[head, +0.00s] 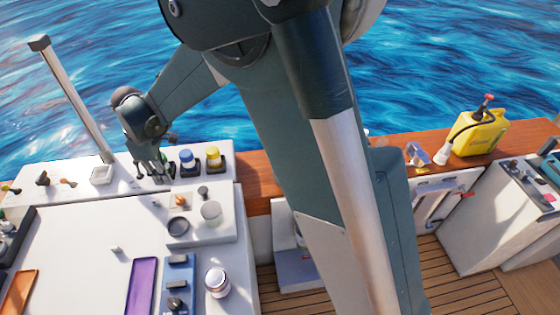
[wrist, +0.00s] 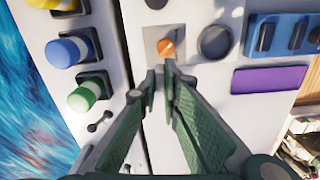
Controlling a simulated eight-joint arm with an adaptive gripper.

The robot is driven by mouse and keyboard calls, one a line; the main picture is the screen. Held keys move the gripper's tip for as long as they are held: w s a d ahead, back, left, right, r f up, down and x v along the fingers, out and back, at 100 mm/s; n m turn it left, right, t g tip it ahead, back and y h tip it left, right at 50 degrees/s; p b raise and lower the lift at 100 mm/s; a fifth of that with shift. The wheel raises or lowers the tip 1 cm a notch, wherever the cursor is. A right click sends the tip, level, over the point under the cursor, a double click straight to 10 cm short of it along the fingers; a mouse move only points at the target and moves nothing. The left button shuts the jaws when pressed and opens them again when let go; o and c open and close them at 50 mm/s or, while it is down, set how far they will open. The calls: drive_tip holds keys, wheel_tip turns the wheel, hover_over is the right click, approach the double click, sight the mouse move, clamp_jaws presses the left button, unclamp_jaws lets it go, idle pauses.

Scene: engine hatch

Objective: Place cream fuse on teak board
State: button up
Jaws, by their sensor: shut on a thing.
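A flat orange-brown slab (head: 18,292) lies at the lower left of the white hatch and may be the teak board. I cannot tell for sure, as a brown wooden rail (head: 256,187) also runs along the boat's side.
A raised white panel (head: 213,224) carries an orange knob and dark rings. A purple slab (head: 142,287) and blue switch block (head: 179,288) lie nearer. Mid-hatch is mostly clear.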

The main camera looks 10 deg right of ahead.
drive_tip(key=w+d+m+b, duration=0.25)
drive_tip(key=w+d, duration=0.45)
drive_tip(key=d, duration=0.6)
drive_tip(key=w+d+m+b, duration=0.1)
drive_tip(key=w+d+m, duration=0.2)
drive_tip(key=w+d, duration=0.7)
drive_tip(key=w+d+m+b, duration=0.2)
drive_tip(key=w+d, duration=0.2)
drive_tip(key=d, duration=1.3)
drive_tip(key=d+m+b, duration=0.4)
drive_tip(key=d+m, duration=0.2)
drive_tip(key=d, duration=2.9)
drive_tip(key=s+d+m+b, duration=0.1)
drive_tip(key=s+d+m, duration=0.15)
drive_tip(key=d, duration=0.65)
drive_tip(key=s+d+m+b, duration=0.1)
drive_tip(key=s+d, duration=0.3)
drive_tip(key=d, duration=0.5)
wheel_tip(320, 180, down, 18)
drive_tip(key=shift+r, duration=0.15)
drive_tip(key=shift+w, duration=0.1)
drive_tip(key=shift+f+b, duration=0.3)
drive_tip(key=shift+f, duration=2.8)
